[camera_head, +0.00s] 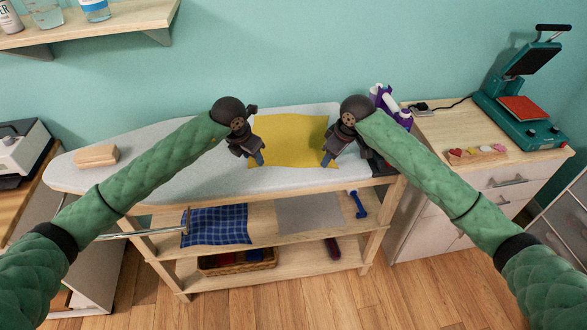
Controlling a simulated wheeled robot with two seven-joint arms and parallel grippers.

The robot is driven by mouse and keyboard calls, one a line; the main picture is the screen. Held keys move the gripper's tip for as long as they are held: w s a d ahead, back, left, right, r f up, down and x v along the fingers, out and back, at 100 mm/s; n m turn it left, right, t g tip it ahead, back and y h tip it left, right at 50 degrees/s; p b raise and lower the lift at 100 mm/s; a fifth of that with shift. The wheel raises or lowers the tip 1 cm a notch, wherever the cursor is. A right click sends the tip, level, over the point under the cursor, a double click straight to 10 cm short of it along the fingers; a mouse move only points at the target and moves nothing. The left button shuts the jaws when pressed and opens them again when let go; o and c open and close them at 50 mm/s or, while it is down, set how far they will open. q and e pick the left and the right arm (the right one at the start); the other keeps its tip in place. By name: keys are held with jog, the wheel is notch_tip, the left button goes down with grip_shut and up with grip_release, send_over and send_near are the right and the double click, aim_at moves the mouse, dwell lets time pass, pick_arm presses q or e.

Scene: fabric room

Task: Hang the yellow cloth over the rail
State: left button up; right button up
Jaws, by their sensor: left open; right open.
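The yellow cloth (290,138) lies spread flat on the grey ironing-board top. My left gripper (259,159) is open at the cloth's left front part, pointing down. My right gripper (327,161) is open at the cloth's right front corner, pointing down. Whether either fingertip touches the cloth cannot be told. A thin metal rail (150,231) sticks out at the lower left, in front of the board; my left arm passes over part of it.
The ironing board (180,160) bears a wooden block (97,156) at left. Shelves below hold a blue checked cloth (216,226), a grey cloth (310,213) and a basket (237,264). Purple bottles (382,98) stand near my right gripper. A heat press (520,105) stands right.

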pick_arm(q)
jog(key=shift+f, duration=0.2)
pick_arm(e)
jog(key=shift+f, duration=0.2)
pick_arm(q)
jog(key=shift+f, duration=0.1)
pick_arm(e)
jog(key=shift+f, duration=0.1)
pick_arm(q)
grip_shut()
pick_arm(e)
jog(key=shift+f, duration=0.1)
grip_shut()
dwell(0.3)
